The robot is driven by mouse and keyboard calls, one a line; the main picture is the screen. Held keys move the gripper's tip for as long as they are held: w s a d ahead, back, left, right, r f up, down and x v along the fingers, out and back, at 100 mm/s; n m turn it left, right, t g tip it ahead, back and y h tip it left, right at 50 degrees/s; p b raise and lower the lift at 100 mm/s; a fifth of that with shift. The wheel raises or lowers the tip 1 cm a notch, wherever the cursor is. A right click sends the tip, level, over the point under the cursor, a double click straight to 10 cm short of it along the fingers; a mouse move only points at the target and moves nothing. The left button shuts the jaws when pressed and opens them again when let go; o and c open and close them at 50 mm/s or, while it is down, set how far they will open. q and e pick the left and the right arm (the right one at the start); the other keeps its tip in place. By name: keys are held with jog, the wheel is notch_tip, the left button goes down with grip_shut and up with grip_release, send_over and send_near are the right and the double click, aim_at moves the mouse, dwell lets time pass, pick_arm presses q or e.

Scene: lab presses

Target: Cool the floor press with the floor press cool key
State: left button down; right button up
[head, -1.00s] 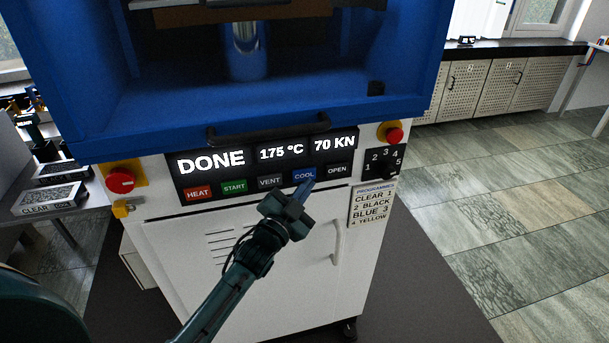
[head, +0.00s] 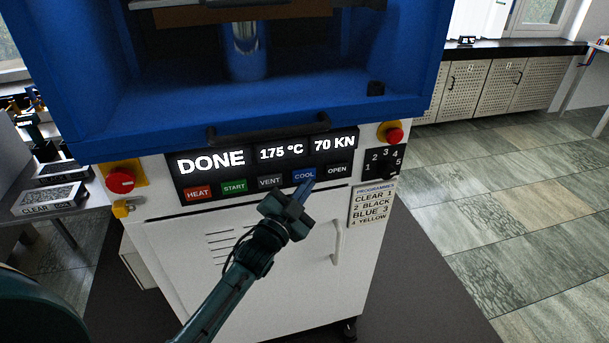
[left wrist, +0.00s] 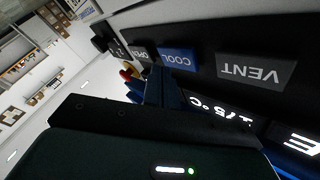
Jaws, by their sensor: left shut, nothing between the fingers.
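The floor press (head: 260,265) is a white cabinet with a blue frame on top. Its black panel reads DONE, 175 °C and 70 KN. The blue COOL key (head: 304,175) sits between the VENT key (head: 270,181) and the OPEN key (head: 337,169). My left gripper (head: 304,192) is shut and empty, its fingertips just below the COOL key. In the left wrist view the fingers (left wrist: 158,88) are close to the COOL key (left wrist: 177,59); I cannot tell whether they touch it. My right gripper is not in view.
A red stop button (head: 121,180) is at the panel's left and another (head: 394,135) at its right. A programme dial (head: 382,163) is beside the OPEN key. A door handle (head: 337,242) stands out below. Open tiled floor (head: 510,190) lies to the right.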

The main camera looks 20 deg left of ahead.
pick_arm(q)
jog(key=shift+w, duration=0.1)
dwell(0.3)
jog(key=shift+w+a, duration=0.25)
jog(key=shift+w+a, duration=0.2)
jog(key=shift+w, duration=0.15)
dwell(0.7)
dwell(0.3)
jog(key=shift+s+d, duration=0.35)
jog(key=shift+s, duration=0.2)
jog(key=shift+s+d, duration=0.1)
jog(key=shift+s, duration=0.05)
